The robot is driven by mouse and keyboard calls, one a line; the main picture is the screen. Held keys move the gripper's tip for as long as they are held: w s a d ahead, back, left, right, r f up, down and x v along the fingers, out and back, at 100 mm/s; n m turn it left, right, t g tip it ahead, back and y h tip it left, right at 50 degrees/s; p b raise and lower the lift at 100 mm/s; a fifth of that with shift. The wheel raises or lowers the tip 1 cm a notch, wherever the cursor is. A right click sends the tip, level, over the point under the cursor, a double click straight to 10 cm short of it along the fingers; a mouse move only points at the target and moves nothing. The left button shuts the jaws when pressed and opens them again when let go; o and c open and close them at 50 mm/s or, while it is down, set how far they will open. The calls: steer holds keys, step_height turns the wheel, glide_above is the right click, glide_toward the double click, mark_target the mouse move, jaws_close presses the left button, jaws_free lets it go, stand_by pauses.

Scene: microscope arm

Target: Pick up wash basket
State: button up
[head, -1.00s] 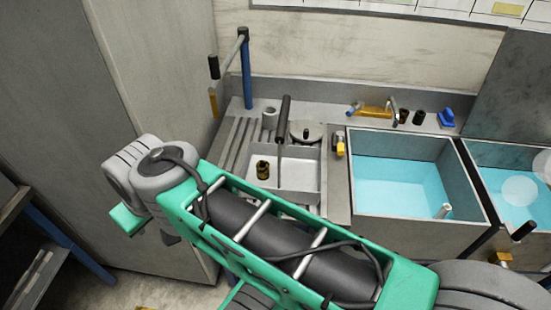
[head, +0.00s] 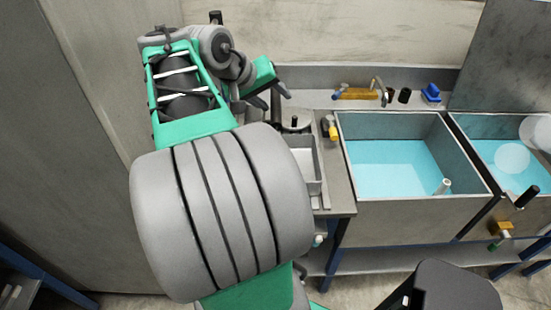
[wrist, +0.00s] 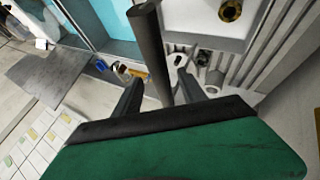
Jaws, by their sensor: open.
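The wash basket (head: 305,158) looks to be the pale, square-walled tray at the left of the bench; my arm hides much of it in the head view. In the wrist view its pale floor (wrist: 205,22) is at the top, with a brass threaded part (wrist: 231,9) in it. A long dark handle (wrist: 150,50) rises towards the camera and runs between my fingers. My gripper (wrist: 159,82) is open, one finger on each side of the handle; contact cannot be told. In the head view my gripper (head: 273,98) is above the bench's left end.
Two sinks with blue liquid (head: 385,168) stand to the right. Fittings and a blue object (head: 431,93) lie on the ledge behind. A yellow-tipped part (head: 332,128) is beside the near sink's left wall. A tall grey panel (head: 85,130) stands at left. A dark seat (head: 455,290) is at lower right.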

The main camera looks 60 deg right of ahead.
steer(key=x, duration=0.5)
steer(key=shift+a+p, duration=0.1)
steer(key=shift+p, duration=0.25)
jaws_close()
stand_by(0.8)
